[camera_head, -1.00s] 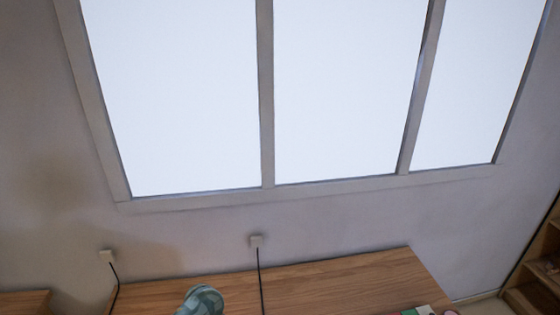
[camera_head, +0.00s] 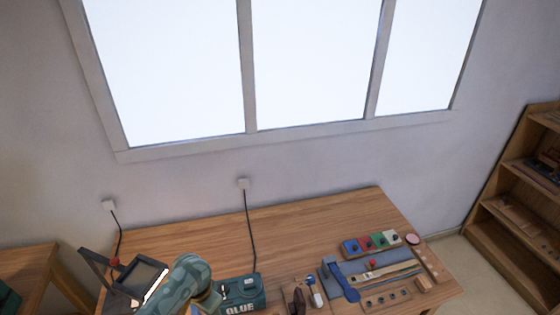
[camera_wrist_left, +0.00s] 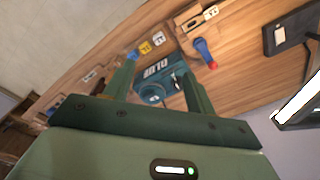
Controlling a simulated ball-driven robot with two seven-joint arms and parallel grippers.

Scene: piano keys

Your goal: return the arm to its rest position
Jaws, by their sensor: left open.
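My left gripper (camera_wrist_left: 157,70) shows in the left wrist view with its two green fingers spread apart and nothing held between them. Beyond the fingers is a teal box marked GLUE (camera_wrist_left: 158,84), apparently on the wooden table; I cannot tell how far off it is. In the head view a teal patterned link of my arm (camera_head: 188,280) rises at the bottom edge, left of the same glue box (camera_head: 241,293). The fingers are hidden in the head view. My right gripper is in neither view.
The wooden table (camera_head: 290,222) is clear along its back. A dark-framed device (camera_head: 147,275) stands at left. Coloured button blocks (camera_head: 366,244) and a blue tool (camera_head: 338,279) lie at right. A cable (camera_head: 249,225) hangs from the wall. A shelf (camera_head: 500,213) stands far right.

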